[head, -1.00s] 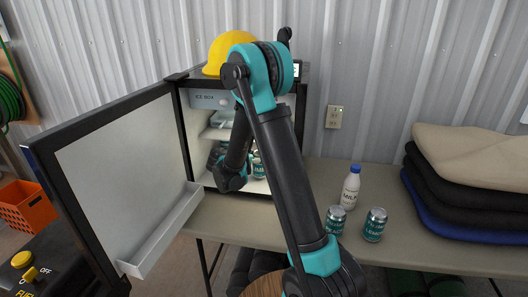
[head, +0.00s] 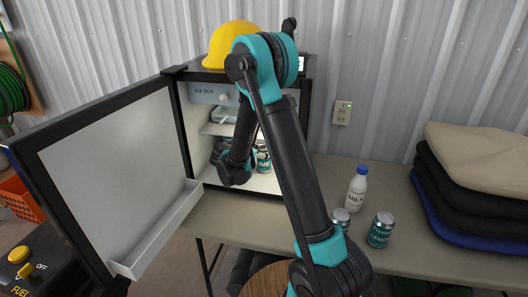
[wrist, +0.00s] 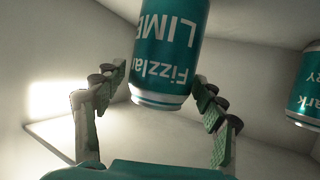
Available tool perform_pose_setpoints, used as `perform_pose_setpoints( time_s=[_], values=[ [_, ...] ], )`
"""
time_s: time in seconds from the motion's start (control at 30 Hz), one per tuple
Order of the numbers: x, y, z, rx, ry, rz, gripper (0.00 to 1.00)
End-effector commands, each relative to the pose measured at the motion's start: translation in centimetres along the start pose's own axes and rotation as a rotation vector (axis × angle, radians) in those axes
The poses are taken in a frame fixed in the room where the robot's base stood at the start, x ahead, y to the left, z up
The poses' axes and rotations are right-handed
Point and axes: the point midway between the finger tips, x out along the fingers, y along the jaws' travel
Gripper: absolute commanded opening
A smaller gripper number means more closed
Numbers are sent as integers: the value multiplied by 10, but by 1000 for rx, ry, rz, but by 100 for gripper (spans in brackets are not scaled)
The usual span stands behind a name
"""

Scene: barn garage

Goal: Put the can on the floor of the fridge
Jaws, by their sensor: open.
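A teal Fizzla lime can (wrist: 170,55) fills the top middle of the wrist view, its lettering upside down. My gripper (wrist: 155,100) is open, with one finger on each side of the can's near end and gaps visible. The fridge (head: 310,120), marked ICE BOX, stands on the table with its door (head: 115,165) swung open to the left. In the head view my arm reaches inside and hides the fingers. A teal can (head: 263,158) shows inside, right of my wrist. A second can (wrist: 308,85) is at the right edge of the wrist view.
Folded cushions (head: 475,170) lie farther right. A yellow hard hat (head: 232,44) sits on the fridge. The open door borders the left side.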

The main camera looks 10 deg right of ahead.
Motion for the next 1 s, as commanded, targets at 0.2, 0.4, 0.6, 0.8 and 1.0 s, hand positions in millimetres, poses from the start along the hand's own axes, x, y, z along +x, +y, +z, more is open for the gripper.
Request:
perform_pose_setpoints(
  time_s=[0.2,0.4,0.6,0.8,1.0],
  values=[
    [0,0,0,0,0,0,75],
    [-4,0,-3,-1,0,-1,75],
    [-38,-1,-3,-1,0,-4,75],
    [-80,-1,-3,-2,0,-4,75],
    [-110,0,-3,-2,0,-3,75]
  ],
)
